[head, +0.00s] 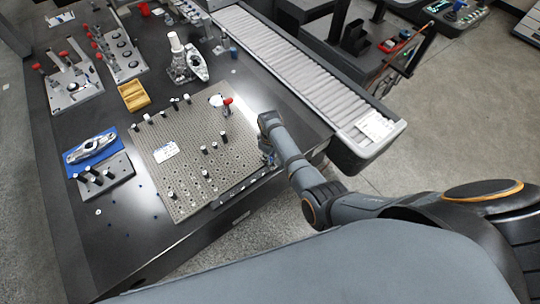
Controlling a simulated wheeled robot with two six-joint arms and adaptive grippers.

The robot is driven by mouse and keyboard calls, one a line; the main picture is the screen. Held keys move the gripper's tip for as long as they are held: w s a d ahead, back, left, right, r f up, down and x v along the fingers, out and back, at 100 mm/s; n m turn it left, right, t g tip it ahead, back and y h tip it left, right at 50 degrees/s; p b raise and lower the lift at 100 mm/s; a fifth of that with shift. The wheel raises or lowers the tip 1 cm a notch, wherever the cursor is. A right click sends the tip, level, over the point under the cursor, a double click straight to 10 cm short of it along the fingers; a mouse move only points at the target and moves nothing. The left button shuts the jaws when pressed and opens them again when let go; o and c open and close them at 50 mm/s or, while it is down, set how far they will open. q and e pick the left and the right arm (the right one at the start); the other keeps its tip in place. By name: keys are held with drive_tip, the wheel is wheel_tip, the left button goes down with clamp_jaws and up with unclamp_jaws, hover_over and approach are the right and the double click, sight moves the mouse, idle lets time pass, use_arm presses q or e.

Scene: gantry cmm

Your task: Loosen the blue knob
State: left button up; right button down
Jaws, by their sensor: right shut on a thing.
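My right gripper (268,158) reaches in from the right and points down at the right-hand edge of the perforated fixture plate (190,140). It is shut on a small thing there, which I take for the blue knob. The fingers and wrist hide the knob, so its colour and turn cannot be made out. The plate lies flat on the dark table and bears several small black-and-white pins and a red-topped clamp (227,105). My left gripper is not in view.
A ribbed conveyor (290,65) runs along the table's right side, close behind my right wrist. A yellow block (133,96), a blue tray (92,148) with a metal part, and fixtures with red knobs (72,84) stand left and back. The table's front left is mostly clear.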

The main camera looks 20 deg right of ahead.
drive_tip(key=n+p, duration=0.2)
drive_tip(key=n, duration=0.1)
drive_tip(key=shift+r+n, duration=0.1)
drive_tip(key=shift+n, duration=0.2)
drive_tip(key=shift+n+p, duration=0.55)
drive_tip(key=shift+n, duration=1.15)
drive_tip(key=c, duration=1.1)
unclamp_jaws()
wheel_tip(320, 180, up, 12)
drive_tip(key=shift+f, duration=0.15)
